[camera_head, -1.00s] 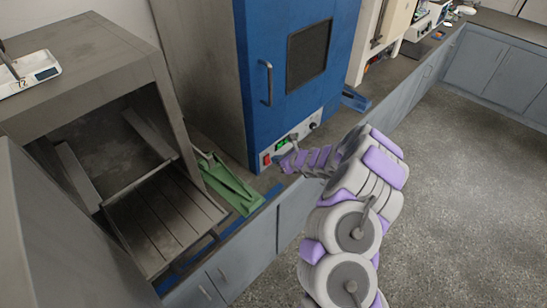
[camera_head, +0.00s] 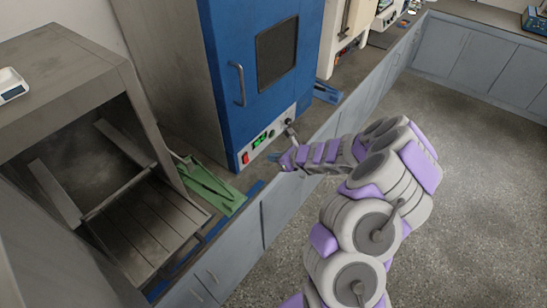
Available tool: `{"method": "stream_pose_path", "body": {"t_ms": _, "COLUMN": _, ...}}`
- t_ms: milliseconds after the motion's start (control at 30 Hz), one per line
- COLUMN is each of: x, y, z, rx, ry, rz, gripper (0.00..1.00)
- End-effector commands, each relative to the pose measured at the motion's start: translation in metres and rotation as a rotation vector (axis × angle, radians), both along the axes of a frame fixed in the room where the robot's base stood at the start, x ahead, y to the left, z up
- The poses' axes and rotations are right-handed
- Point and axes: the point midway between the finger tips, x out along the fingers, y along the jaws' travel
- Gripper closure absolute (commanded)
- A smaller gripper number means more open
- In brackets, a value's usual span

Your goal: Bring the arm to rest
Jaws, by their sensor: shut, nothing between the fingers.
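My arm (camera_head: 375,215), grey with purple pads, rises from the bottom of the view and bends left toward the front of the blue cabinet. My gripper (camera_head: 277,158) is at its far end, small in the picture, close in front of the cabinet's lower control strip. It is shut and holds nothing. I cannot tell whether it touches the strip. The blue cabinet (camera_head: 225,90) stands on the bench with its windowed door closed. A red switch (camera_head: 246,157) and a green display (camera_head: 260,141) show on its strip.
A dark grey sieve shaker housing (camera_head: 60,60) with an open front stands at left. A green folded piece (camera_head: 210,187) lies on the bench beside it. A blue tray (camera_head: 326,93) lies right of the cabinet. The floor (camera_head: 460,190) at right is clear.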

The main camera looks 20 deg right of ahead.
Motion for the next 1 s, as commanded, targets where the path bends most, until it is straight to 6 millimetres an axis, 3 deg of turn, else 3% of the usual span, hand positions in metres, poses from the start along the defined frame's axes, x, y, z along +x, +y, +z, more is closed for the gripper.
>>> {"method": "stream_pose_path", "body": {"t_ms": 367, "x": 0.001, "y": 0.005, "z": 0.007, "rx": -0.005, "ry": -0.016, "rz": 0.023, "gripper": 1.00}}
{"method": "stream_pose_path", "body": {"t_ms": 467, "x": 0.001, "y": 0.027, "z": 0.032, "rx": -0.028, "ry": -0.074, "rz": 0.107, "gripper": 1.00}}
{"method": "stream_pose_path", "body": {"t_ms": 567, "x": -0.006, "y": 0.063, "z": 0.073, "rx": -0.072, "ry": -0.172, "rz": 0.260, "gripper": 1.00}}
{"method": "stream_pose_path", "body": {"t_ms": 700, "x": -0.036, "y": 0.121, "z": 0.130, "rx": -0.157, "ry": -0.323, "rz": 0.524, "gripper": 1.00}}
{"method": "stream_pose_path", "body": {"t_ms": 800, "x": -0.066, "y": 0.154, "z": 0.161, "rx": -0.229, "ry": -0.418, "rz": 0.706, "gripper": 1.00}}
{"method": "stream_pose_path", "body": {"t_ms": 1000, "x": -0.143, "y": 0.199, "z": 0.200, "rx": -0.375, "ry": -0.570, "rz": 1.070, "gripper": 1.00}}
